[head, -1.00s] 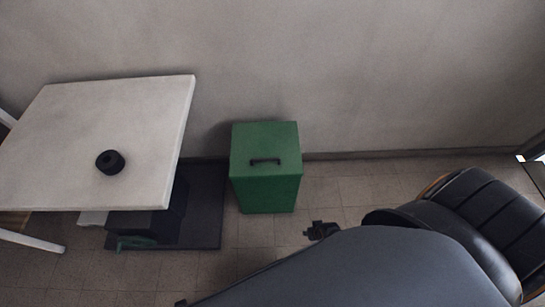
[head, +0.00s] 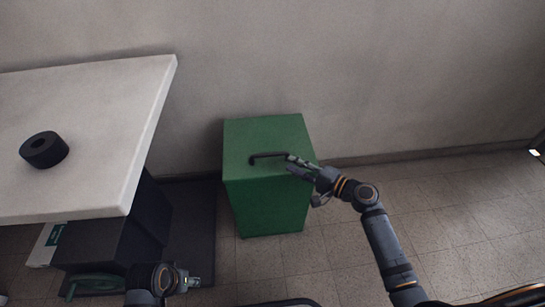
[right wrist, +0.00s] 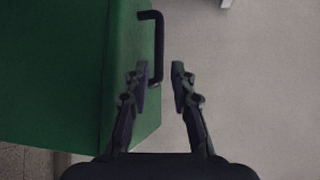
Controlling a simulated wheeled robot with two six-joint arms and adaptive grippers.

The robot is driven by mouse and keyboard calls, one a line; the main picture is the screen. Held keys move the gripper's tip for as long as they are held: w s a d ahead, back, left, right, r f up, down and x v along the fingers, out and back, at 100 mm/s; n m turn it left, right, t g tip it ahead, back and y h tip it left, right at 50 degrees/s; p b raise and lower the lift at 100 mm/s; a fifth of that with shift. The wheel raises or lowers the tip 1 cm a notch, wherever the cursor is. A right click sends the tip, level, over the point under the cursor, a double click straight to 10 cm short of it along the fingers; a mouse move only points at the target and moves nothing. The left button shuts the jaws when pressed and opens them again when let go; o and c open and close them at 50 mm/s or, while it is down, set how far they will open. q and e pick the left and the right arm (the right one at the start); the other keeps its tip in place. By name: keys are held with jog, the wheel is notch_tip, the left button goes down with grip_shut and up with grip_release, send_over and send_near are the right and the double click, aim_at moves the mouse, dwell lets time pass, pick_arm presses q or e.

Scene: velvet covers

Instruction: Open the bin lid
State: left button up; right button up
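The green bin (head: 265,205) stands on the floor against the wall, its flat lid (head: 250,135) down. A black bar handle (head: 268,155) is on top of the lid; it also shows in the right wrist view (right wrist: 158,35). My right gripper (head: 292,164) is at the right end of the handle. In the right wrist view its two fingers (right wrist: 160,75) are spread apart, with the handle's near end between them, close to the left finger. I cannot tell whether they touch. My left gripper (head: 190,282) is low in the head view, away from the bin; its fingers are too small to read.
A white table (head: 90,110) with a black ring-shaped object (head: 44,150) stands left of the bin. Dark boxes (head: 115,235) and a dark mat (head: 195,225) are beneath and beside it. The tiled floor right of the bin is clear.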

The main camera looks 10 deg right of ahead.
aim_at(269, 154)
jog(key=b+x, duration=0.1)
jog(key=x, duration=0.8)
jog(key=shift+a+f, duration=0.1)
jog(key=shift+w+a+f, duration=0.1)
jog(key=shift+w+a, duration=0.35)
jog(key=shift+w, duration=0.05)
pick_arm(q)
jog(key=shift+w+d+f+t, duration=0.15)
jog(key=shift+f+t, duration=0.1)
jog(key=shift+f, duration=0.2)
jog(key=shift+w+d+f+t, duration=0.15)
jog(key=shift+f+t, duration=0.1)
jog(key=shift+f, duration=0.15)
jog(key=shift+s, duration=0.1)
pick_arm(e)
grip_shut()
